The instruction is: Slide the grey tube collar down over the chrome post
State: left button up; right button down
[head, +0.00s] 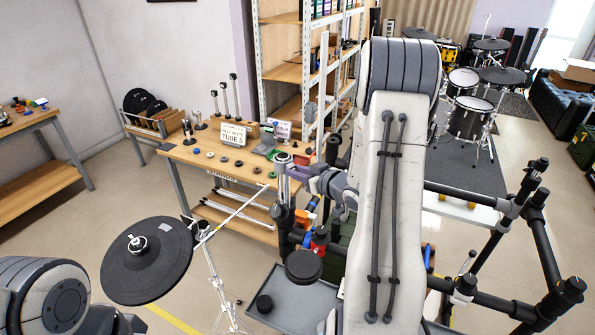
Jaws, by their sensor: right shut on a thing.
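My right arm rises large through the middle of the head view, and its wrist reaches left to my right gripper (293,171). The gripper is small here, and its fingers are shut on the grey tube collar (282,163), a short upright piece. A thin chrome post (284,188) seems to stand just below the collar, over a black tube fitting (284,216). I cannot tell whether the collar is around the post or only above it. Only a link of my left arm shows at the lower left; its gripper is out of view.
A black cymbal pad (150,262) stands on a chrome stand at the lower left. A wooden table (190,153) behind holds discs, upright posts and a sign. Black rack tubes (460,200) with clamps extend right. A round black pad (303,265) sits below the gripper.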

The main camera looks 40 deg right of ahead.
jog(key=shift+f+b, duration=4)
jog(key=shift+f, duration=0.95)
jog(key=c, duration=0.6)
grip_release()
jog(key=shift+s, duration=0.1)
jog(key=shift+s, duration=0.3)
jog(key=b+v, duration=0.1)
jog(key=v, duration=0.8)
jog(key=shift+s+r+b, duration=0.25)
jog(key=shift+s+b, duration=0.05)
